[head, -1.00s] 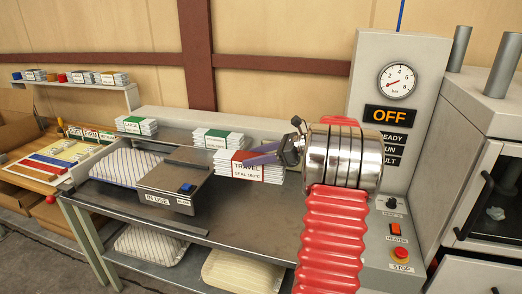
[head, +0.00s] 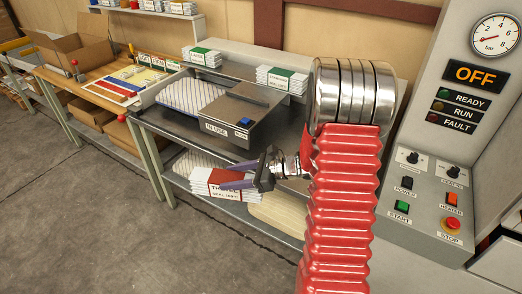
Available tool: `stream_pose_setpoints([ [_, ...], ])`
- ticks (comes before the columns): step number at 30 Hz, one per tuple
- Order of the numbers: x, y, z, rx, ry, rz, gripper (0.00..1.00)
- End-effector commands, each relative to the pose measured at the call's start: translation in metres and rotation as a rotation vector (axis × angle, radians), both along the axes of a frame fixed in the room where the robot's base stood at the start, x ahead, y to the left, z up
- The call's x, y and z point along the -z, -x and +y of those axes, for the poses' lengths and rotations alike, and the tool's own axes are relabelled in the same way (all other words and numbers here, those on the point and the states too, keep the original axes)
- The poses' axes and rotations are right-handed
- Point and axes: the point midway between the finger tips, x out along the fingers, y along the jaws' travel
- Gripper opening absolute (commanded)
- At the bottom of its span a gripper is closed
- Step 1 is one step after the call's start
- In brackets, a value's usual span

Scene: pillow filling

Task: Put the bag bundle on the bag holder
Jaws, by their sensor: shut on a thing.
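My gripper (head: 236,180) is shut on the bag bundle (head: 206,188), a white stack with a red label reading "TRAVEL". The gripper holds it out in front of the table's front edge, at about the height of the lower shelf, partly covering its right side. A grey metal unit (head: 243,107) marked "IN USE", with a blue button, stands on the table (head: 190,135) behind the bundle. A striped bag (head: 192,95) lies to its left. I cannot tell which thing is the bag holder.
Bundles with green labels, "LARGE" (head: 202,57) and another (head: 281,79), sit at the table's back. A wooden bench with a cardboard box (head: 75,47) stands at left. A control panel (head: 427,200) reading OFF stands at right. The floor (head: 90,210) at front left is clear.

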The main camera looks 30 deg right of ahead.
Motion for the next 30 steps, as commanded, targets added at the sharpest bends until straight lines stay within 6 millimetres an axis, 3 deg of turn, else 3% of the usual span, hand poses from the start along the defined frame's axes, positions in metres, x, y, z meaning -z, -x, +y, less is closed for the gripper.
stream_pose_setpoints([
  [1,0.012,0.0,0.022,-0.024,-0.005,0.004,0.16],
  [3,0.028,-0.001,0.046,-0.05,-0.005,0.004,0.16],
  [9,0.056,-0.003,0.092,-0.096,-0.003,0.002,0.16],
  [14,0.063,-0.004,0.103,-0.107,-0.002,-0.001,0.16],
  [30,0.063,-0.004,0.103,-0.106,-0.001,-0.002,0.16],
])
